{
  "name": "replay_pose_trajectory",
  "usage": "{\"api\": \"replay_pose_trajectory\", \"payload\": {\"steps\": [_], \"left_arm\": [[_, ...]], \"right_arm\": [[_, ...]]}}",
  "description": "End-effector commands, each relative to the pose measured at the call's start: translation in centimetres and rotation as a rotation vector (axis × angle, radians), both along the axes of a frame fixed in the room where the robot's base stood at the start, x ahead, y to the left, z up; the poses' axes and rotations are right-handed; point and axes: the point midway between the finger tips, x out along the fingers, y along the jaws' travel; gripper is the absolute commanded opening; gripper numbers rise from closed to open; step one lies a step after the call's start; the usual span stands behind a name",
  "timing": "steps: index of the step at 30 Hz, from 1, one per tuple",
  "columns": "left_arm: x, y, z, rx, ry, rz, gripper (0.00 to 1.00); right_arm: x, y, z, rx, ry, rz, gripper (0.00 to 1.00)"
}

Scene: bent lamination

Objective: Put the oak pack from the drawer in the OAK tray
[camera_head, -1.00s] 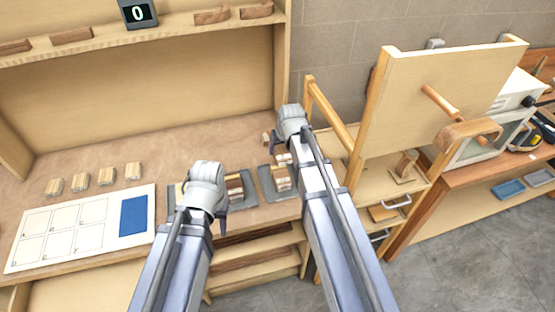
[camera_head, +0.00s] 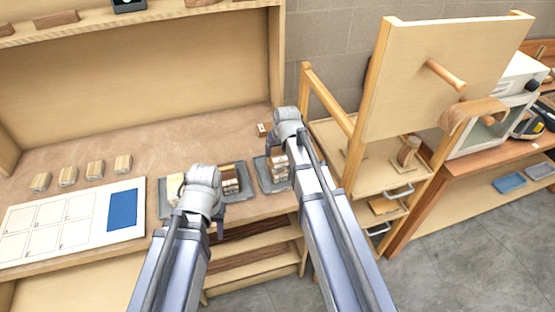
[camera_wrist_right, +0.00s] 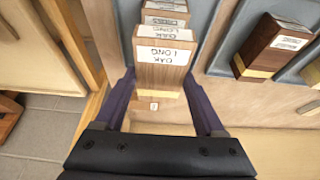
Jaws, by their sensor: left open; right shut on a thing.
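An oak pack with a white label reading OAK LONG (camera_wrist_right: 163,58) is between the fingers of my right gripper (camera_wrist_right: 165,105), which is shut on it. More labelled packs (camera_wrist_right: 166,8) stand close behind it. In the head view my right gripper (camera_head: 276,146) is over the right grey tray (camera_head: 262,182); its fingertips are mostly hidden. I cannot tell whether the held pack touches the tray. My left gripper (camera_head: 216,222) is open at the front of the left grey tray (camera_head: 242,196), which holds packs (camera_head: 230,180). Which tray is marked OAK cannot be read.
A white sheet with boxes and a blue patch (camera_head: 75,222) lies on the bench at left, with several small wood blocks (camera_head: 95,167) behind it. Open drawers (camera_head: 250,250) are below the bench. A wooden cart with a raised panel (camera_head: 440,80) stands at right.

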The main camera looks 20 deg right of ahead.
Motion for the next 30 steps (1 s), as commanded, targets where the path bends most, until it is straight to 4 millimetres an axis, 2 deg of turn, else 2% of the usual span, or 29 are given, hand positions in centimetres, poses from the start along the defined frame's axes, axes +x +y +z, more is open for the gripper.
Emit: {"api": "replay_pose_trajectory", "payload": {"steps": [1,7,20,21,28,30], "left_arm": [[0.0,0.0,-1.0,0.000,0.000,0.000,0.45],[0.0,0.0,-3.3,0.000,0.000,0.001,0.45],[0.0,0.0,-3.6,0.000,0.000,0.001,0.45],[0.0,0.0,-3.6,0.000,0.000,0.001,0.45],[0.0,0.0,-3.5,0.000,0.000,0.001,0.45],[0.0,0.0,-3.5,0.000,0.000,0.001,0.45]], "right_arm": [[0.0,0.0,-1.0,0.000,0.000,0.000,0.13],[0.0,0.0,-3.3,0.000,0.000,0.000,0.13],[0.0,0.0,-3.6,0.000,0.000,0.000,0.13],[0.0,0.0,-3.6,0.000,0.000,0.000,0.74],[0.0,0.0,-3.5,0.000,0.000,0.000,1.00],[0.0,0.0,-3.5,0.000,0.000,0.000,1.00]]}}
